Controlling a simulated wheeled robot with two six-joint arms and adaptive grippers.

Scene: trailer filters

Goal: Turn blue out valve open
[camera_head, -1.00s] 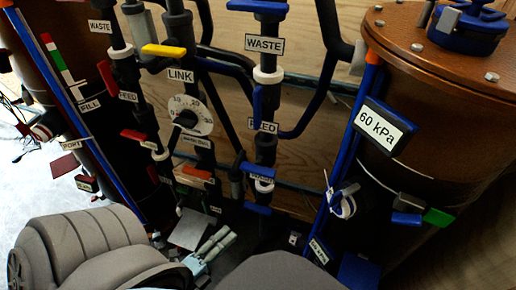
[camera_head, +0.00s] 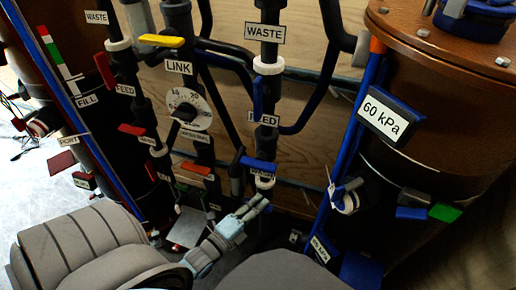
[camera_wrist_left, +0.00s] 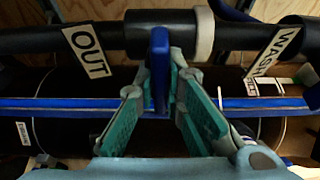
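My left gripper (camera_head: 252,207) reaches in from the lower left in the head view, at the lower part of the middle pipe column. In the left wrist view the blue out valve handle (camera_wrist_left: 159,68) stands edge-on, upright in the picture, between the fingers of my left gripper (camera_wrist_left: 162,92). The fingers look spread on either side of it, not clamped. An OUT label (camera_wrist_left: 87,50) is on the black pipe left of the handle. In the head view that handle is hidden by the gripper. My right gripper is not in view.
A blue wash valve handle (camera_head: 259,165) is just above the gripper. A round dial (camera_head: 188,110) and a yellow handle (camera_head: 161,40) are to the left. A brown tank (camera_head: 440,110) with a 60 kPa display (camera_head: 388,122) stands right. Pipes crowd the gripper.

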